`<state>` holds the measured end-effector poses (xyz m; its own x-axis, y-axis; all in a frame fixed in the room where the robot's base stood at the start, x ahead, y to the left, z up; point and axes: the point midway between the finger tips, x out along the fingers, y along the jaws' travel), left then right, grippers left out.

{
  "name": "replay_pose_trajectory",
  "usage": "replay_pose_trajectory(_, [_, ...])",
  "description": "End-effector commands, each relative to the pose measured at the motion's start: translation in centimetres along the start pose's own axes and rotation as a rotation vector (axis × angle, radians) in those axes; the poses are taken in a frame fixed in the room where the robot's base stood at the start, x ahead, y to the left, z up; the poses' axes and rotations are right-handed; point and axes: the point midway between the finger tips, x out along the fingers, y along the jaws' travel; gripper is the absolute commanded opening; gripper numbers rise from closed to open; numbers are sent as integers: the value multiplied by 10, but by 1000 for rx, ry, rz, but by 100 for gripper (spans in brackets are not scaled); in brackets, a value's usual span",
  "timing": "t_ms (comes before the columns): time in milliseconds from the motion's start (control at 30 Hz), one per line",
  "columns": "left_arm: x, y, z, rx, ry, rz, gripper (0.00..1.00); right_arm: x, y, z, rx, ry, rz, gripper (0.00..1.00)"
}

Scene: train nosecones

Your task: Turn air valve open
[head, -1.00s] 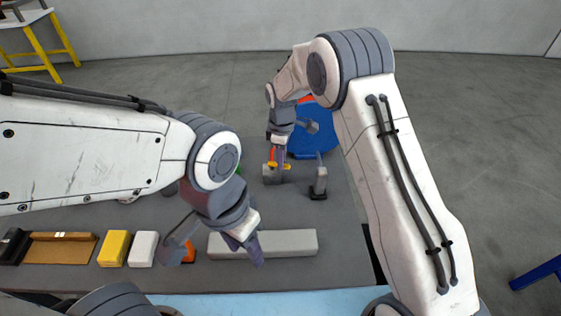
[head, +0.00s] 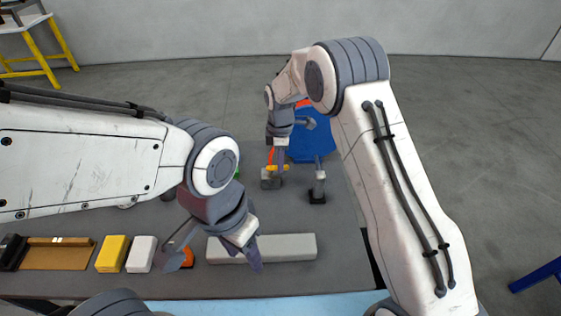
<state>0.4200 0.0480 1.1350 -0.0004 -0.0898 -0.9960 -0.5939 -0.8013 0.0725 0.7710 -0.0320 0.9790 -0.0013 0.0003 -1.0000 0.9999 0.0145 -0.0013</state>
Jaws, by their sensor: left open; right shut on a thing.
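The air valve looks to be the small grey fitting (head: 270,180) with a yellow part on top and an orange-red piece, standing on the grey table near its far right side. My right gripper (head: 280,160) reaches down from above, shut on the valve's yellow handle (head: 283,168); its fingers partly hide the contact. My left gripper (head: 218,262) is open and empty, low over the front of the table, above a long light grey block (head: 290,247).
A dark post with a grey top (head: 318,182) stands just right of the valve. A blue round object (head: 312,142) is behind. Orange (head: 187,256), white (head: 141,254) and yellow (head: 112,254) blocks and a brown brush-like item (head: 58,255) line the front left.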

Motion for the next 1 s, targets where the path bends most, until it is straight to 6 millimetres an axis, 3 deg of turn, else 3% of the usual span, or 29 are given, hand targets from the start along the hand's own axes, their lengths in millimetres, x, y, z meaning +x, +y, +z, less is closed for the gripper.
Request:
replay_pose_trajectory(67, [0,0,0,0,0,0,50,-2,2,0,-3,0,6,0])
replay_pose_trajectory(100, [0,0,0,0,0,0,50,-2,2,0,-3,0,6,23])
replay_pose_trajectory(167, [0,0,0,0,0,0,50,-2,2,0,-2,0,6,46])
replay_pose_trajectory(200, [0,0,0,0,0,0,50,-2,2,0,-2,0,6,50])
replay_pose_trajectory(567, [2,0,0,0,0,0,50,-5,1,0,-1,0,5,50])
replay_pose_trajectory(667, [6,0,0,0,0,0,50,-16,2,0,-1,1,7,50])
replay_pose_trajectory(1000, [20,-2,1,1,0,0,50,-82,1,0,-1,1,7,50])
